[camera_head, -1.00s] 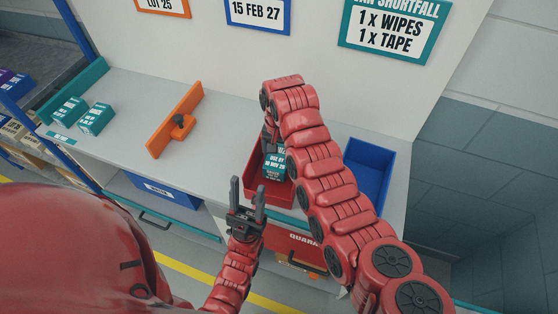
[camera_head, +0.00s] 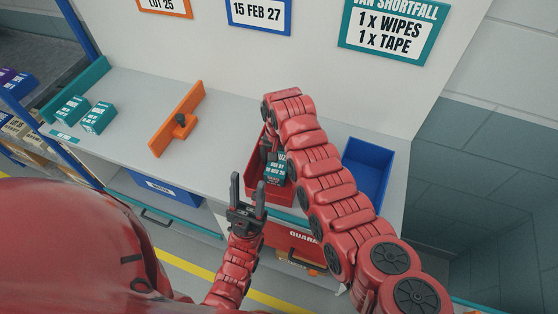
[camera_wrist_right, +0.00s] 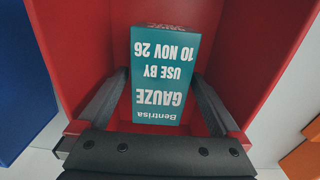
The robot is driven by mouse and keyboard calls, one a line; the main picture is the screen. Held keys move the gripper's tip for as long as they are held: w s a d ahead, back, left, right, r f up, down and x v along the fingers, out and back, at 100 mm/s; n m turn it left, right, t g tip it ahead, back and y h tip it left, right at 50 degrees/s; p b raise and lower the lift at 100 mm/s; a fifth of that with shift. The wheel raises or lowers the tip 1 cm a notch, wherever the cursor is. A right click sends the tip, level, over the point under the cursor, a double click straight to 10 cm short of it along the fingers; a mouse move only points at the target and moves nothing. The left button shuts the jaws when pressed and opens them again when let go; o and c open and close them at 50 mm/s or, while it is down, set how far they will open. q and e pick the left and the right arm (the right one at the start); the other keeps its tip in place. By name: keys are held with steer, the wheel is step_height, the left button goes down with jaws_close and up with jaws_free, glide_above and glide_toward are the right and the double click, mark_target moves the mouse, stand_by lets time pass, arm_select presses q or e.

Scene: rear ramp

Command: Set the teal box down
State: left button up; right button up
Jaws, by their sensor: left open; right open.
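The teal box (camera_head: 275,172), labelled Bentrisa gauze, use by 10 Nov 26, is inside the red bin (camera_head: 254,187) on the counter. In the right wrist view the box (camera_wrist_right: 165,75) stands between the fingers of my right gripper (camera_wrist_right: 155,98). The fingers are spread, with red bin showing between each finger and the box. In the head view my right gripper (camera_head: 268,150) is partly hidden by my right arm. My left gripper (camera_head: 248,198) is open and empty, in front of the red bin.
A blue bin (camera_head: 368,170) stands to the right, beyond my right arm. Two other teal boxes (camera_head: 97,117) sit at the counter's far left. Bare counter (camera_head: 220,130) lies between divider and red bin.

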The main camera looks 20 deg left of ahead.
steer(key=shift+r+b, duration=0.3)
steer(key=shift+r, duration=0.15)
step_height(320, 180, up, 5)
steer(key=shift+r+b, duration=0.2)
steer(key=shift+b, duration=0.8)
step_height(320, 180, up, 6)
steer(key=shift+f+p, duration=0.15)
steer(key=shift+p, duration=0.65)
